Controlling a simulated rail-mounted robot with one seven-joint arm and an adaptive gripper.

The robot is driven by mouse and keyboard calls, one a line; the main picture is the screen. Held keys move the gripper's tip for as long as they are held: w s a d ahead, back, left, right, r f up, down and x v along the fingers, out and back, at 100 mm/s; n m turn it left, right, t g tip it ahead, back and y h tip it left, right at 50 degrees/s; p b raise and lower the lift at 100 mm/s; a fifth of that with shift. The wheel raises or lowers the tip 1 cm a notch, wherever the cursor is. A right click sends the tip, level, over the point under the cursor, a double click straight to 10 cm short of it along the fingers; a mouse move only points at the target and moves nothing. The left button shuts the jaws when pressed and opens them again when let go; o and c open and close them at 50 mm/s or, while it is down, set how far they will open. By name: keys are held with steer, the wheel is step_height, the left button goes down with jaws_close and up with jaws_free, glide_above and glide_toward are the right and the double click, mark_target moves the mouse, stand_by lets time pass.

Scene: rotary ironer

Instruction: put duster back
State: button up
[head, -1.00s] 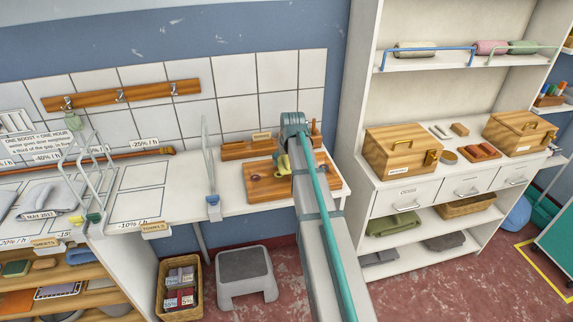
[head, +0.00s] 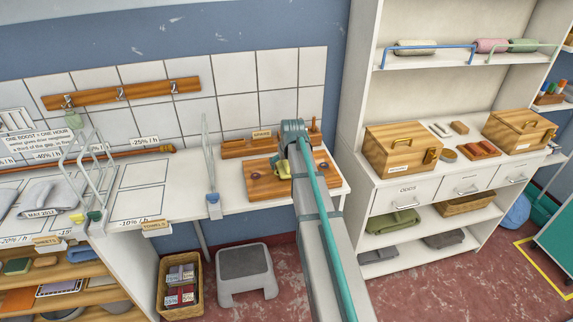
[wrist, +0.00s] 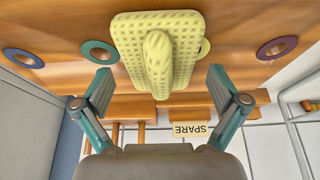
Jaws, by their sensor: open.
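A yellow waffle-textured pad with a rounded handle (wrist: 157,60), apparently the duster, is in front of my gripper at a wooden board. The wooden board (head: 262,190) lies on the white counter. In the wrist view it has coloured ring holes, among them a blue one (wrist: 23,58) and a purple one (wrist: 277,48); the pad partly covers a yellowish one.
A wooden rack with a SPARE label (wrist: 190,130) stands behind the board. A clear upright with a blue foot (head: 213,205) is left of the board. A white shelf unit (head: 352,150) is close on the right. A grey stool (head: 245,263) stands below.

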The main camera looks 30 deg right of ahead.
steer(key=shift+r, duration=0.1)
steer(key=b+v, duration=0.2)
steer(key=v, duration=1)
steer(key=shift+b, duration=0.3)
